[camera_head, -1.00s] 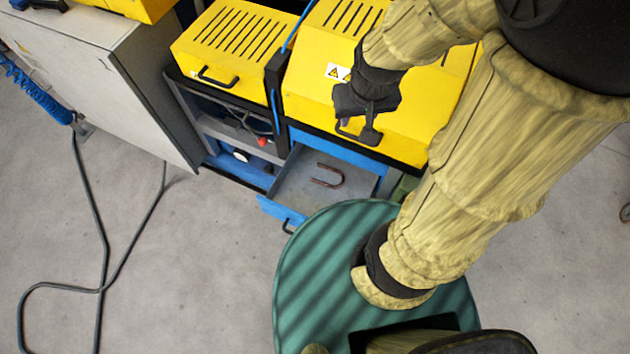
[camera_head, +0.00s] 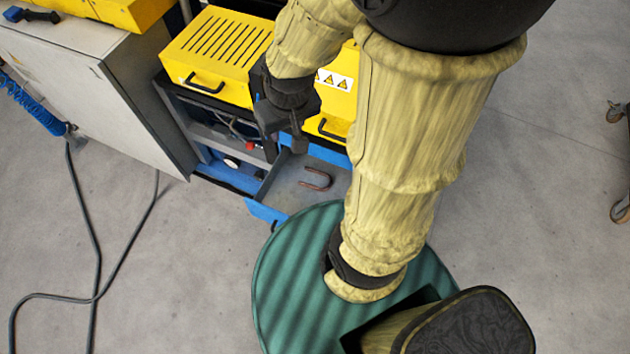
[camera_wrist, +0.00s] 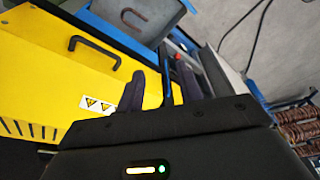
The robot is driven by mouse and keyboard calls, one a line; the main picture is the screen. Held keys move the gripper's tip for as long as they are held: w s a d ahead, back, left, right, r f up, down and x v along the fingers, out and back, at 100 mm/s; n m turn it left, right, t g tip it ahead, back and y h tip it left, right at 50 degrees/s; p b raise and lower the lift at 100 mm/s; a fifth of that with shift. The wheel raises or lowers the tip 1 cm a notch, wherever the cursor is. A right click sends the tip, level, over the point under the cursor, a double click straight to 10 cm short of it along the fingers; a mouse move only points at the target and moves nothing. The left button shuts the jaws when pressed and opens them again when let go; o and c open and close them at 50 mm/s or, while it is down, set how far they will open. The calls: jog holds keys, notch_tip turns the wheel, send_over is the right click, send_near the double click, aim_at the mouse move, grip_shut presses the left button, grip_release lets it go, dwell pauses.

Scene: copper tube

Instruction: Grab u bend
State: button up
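The U bend (camera_head: 316,179) is a small brown copper tube. It lies on the grey floor of an open drawer (camera_head: 265,211) with a blue front, below the yellow-topped cabinet. In the wrist view the U bend (camera_wrist: 133,15) shows at the top edge, inside the drawer. My gripper (camera_head: 285,136) is dark and hangs above and to the left of the U bend in the head view, apart from it. In the wrist view the gripper (camera_wrist: 162,82) has its two dark fingers spread with a gap between them and nothing held.
Yellow covers with black handles (camera_head: 207,84) stand behind the drawer. Open shelves (camera_head: 228,140) are to its left, beside a grey cabinet (camera_head: 110,85). A hose (camera_head: 95,240) lies on the floor at left. My green round base is close in front of the drawer.

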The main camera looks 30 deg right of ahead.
jog(key=shift+o, duration=0.6)
jog(key=w+d+f+n+g+h+b, duration=0.1)
jog(key=w+f+n+g+b, duration=0.1)
jog(key=f+b, duration=0.6)
jog(key=w+d+f+n+g+h+b, duration=0.1)
jog(key=w+f+n+b, duration=0.3)
jog(key=f, duration=0.9)
jog(key=w+d+f+n+g+h+b, duration=0.1)
jog(key=w+f+n+g+b, duration=0.1)
jog(key=w+f+b, duration=0.5)
notch_tip(320, 180, down, 5)
jog(key=n+b, duration=0.1)
jog(key=b, duration=0.5)
jog(key=shift+d+r+n+g+h, duration=0.2)
jog(key=shift+d+n+g+h, duration=0.1)
jog(key=shift+n+g, duration=0.1)
jog(key=shift+s, duration=0.1)
jog(key=b, duration=0.2)
send_over(305, 185)
notch_tip(305, 185, down, 11)
jog(key=shift+f, duration=0.1)
